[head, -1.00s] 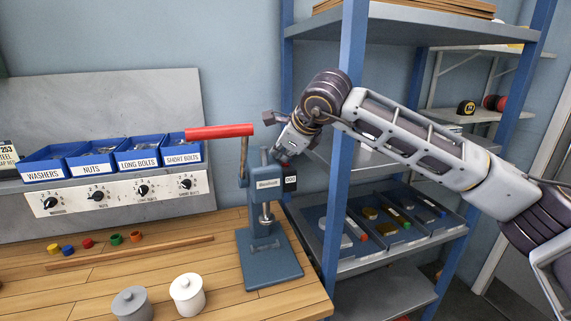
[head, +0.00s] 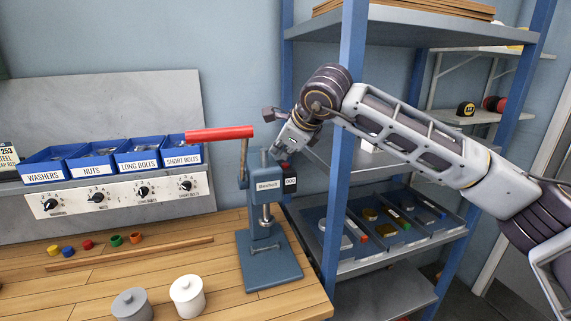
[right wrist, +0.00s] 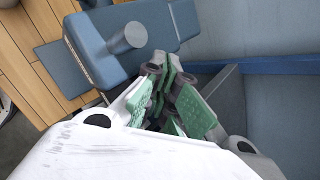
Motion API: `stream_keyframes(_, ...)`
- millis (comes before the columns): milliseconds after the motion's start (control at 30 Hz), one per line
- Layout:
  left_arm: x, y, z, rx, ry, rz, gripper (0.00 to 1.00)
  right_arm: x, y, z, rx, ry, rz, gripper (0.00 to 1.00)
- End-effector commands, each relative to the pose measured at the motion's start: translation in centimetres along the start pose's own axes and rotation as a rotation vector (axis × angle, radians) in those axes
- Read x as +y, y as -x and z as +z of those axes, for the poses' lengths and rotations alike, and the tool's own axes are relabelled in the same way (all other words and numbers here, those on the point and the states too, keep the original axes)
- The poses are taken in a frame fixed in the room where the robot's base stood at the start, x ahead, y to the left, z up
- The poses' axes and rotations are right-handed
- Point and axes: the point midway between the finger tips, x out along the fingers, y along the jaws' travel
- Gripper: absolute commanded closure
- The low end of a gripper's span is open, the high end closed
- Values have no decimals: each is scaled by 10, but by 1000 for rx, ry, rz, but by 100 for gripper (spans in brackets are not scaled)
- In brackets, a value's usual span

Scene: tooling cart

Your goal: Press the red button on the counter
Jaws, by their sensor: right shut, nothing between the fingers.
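A small dark counter with a white display (head: 290,186) is mounted on the right side of the blue bench press (head: 268,268). A bit of red, which looks like its button (head: 285,167), shows at its top, partly hidden by my gripper. My right gripper (head: 280,155) is shut and empty, its tips pointing down beside the press head, just above the counter. I cannot tell whether they touch the red part. In the right wrist view the green-padded fingers (right wrist: 173,100) are together beside the blue press head; the red button is not visible there. My left gripper is not in view.
The press's red lever handle (head: 220,133) sticks out left of my gripper. A blue shelf post (head: 342,150) stands close on the right, behind my forearm. Small coloured caps, including a red one (head: 88,244), and two lidded pots (head: 187,294) are on the wooden bench.

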Motion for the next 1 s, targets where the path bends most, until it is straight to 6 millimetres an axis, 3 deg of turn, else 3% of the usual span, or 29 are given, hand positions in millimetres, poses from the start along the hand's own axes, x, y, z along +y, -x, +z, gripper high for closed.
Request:
stream_keyframes(567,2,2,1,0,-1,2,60,-3,4,3,-1,1,-1,100)
stream_keyframes(1000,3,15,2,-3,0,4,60,-16,22,17,-2,1,-1,100)
